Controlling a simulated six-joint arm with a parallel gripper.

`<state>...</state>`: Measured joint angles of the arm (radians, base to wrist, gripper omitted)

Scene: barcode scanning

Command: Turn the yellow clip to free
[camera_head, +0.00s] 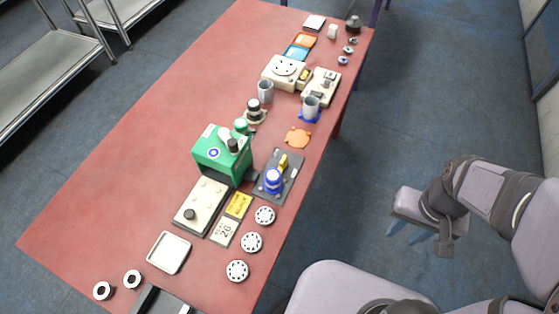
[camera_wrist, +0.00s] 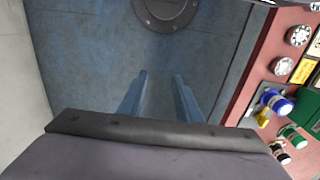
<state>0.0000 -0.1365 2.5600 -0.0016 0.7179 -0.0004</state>
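The yellow clip (camera_head: 283,161) is a small upright piece on a dark grey plate (camera_head: 290,182), just behind a blue cylinder (camera_head: 273,181). In the wrist view the clip (camera_wrist: 262,118) shows at the right, beside the blue cylinder (camera_wrist: 277,102). Its exact turn is too small to tell. My gripper (camera_head: 411,234) is off the table's right side, over the floor, well apart from the clip. In the wrist view its two blue fingers (camera_wrist: 160,80) stand apart with nothing between them.
A green machine (camera_head: 220,154) stands just left of the plate. Several round discs (camera_head: 251,242) lie in front along the table's right edge, near a yellow card (camera_head: 239,205). An orange piece (camera_head: 298,138) lies behind. The red table (camera_head: 110,190) is bare on its left.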

